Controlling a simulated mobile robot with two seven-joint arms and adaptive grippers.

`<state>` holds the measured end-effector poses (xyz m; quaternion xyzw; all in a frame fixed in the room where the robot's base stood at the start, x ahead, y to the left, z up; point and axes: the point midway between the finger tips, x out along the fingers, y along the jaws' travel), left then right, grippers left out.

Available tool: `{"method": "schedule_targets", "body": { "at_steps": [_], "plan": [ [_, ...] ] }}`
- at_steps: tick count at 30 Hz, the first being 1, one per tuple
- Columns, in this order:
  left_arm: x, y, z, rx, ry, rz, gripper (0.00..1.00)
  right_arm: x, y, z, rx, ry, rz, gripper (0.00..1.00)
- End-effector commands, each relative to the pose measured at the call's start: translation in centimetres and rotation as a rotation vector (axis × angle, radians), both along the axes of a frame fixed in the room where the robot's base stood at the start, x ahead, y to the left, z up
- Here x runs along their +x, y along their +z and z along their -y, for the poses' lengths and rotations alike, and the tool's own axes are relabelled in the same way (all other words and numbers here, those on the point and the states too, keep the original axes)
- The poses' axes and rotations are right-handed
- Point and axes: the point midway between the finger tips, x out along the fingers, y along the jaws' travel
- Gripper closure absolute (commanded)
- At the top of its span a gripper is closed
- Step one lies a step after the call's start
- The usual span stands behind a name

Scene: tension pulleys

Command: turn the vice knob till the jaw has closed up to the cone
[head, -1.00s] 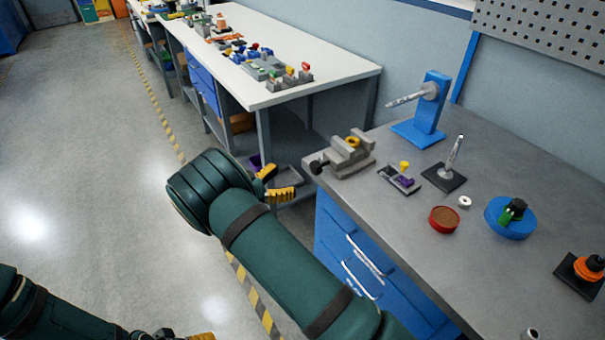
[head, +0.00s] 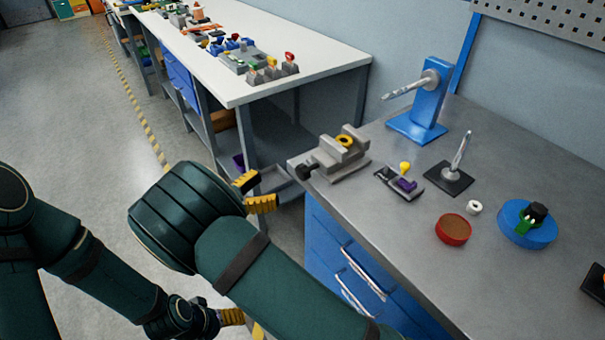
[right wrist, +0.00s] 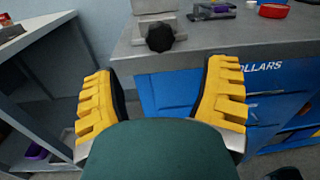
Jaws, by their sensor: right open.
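The grey vice (head: 337,163) stands at the near left corner of the grey workbench. Its black knob (head: 307,172) sticks out past the bench edge, toward my right gripper. A yellow ring-shaped piece (head: 344,140) shows at the jaws; I cannot make out a cone shape or the exact gap. My right gripper (head: 264,190) is open and empty, left of the knob and apart from it. In the right wrist view the knob (right wrist: 160,37) lies beyond and between the open yellow fingers (right wrist: 160,80). My left gripper (head: 232,317) shows only partly, low in the head view.
A purple-and-grey clamp piece (head: 401,183), a rod on a black base (head: 448,179), a red dish (head: 453,229) and a blue round base (head: 527,225) stand right of the vice. A blue stand (head: 428,105) is behind. A white table (head: 320,60) stands at the back left.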

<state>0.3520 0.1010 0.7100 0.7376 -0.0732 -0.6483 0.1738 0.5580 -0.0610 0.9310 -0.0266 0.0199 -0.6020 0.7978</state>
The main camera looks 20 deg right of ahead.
Motion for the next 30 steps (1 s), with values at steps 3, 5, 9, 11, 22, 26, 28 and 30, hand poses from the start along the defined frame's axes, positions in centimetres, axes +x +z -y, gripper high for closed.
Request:
{"method": "schedule_targets", "body": {
  "at_steps": [3, 5, 9, 11, 22, 26, 28, 30],
  "plan": [
    [0.1, -0.5, 0.0, 0.0, 0.0, 0.002, 0.25, 0.6, -0.1, 2.5, 0.0, -0.004, -0.001, 0.26],
    [0.1, -0.7, 0.0, 0.001, 0.0, 0.003, 0.25, 1.0, -0.1, 3.6, 0.0, -0.003, -0.001, 0.26],
    [0.2, -1.1, 0.0, 0.001, 0.001, 0.005, 0.25, 1.7, -0.1, 6.1, 0.0, -0.003, 0.0, 0.26],
    [0.2, -1.3, 0.0, 0.001, 0.001, 0.006, 0.25, 1.9, -0.1, 7.0, 0.0, -0.003, 0.0, 0.26],
    [0.3, -1.6, 0.0, 0.001, 0.001, 0.008, 0.25, 2.7, 0.0, 9.3, 0.0, 0.001, 0.0, 0.26],
    [0.3, -1.6, 0.0, 0.001, 0.001, 0.008, 0.25, 2.7, 0.0, 9.4, 0.0, 0.001, 0.0, 0.26],
    [0.3, -1.6, 0.0, 0.001, 0.001, 0.008, 0.25, 2.7, 0.0, 9.3, 0.0, 0.001, 0.0, 0.26],
    [0.3, -1.6, 0.0, 0.001, 0.001, 0.008, 0.25, 2.7, 0.0, 9.3, 0.0, 0.001, 0.0, 0.42]
  ]
}}
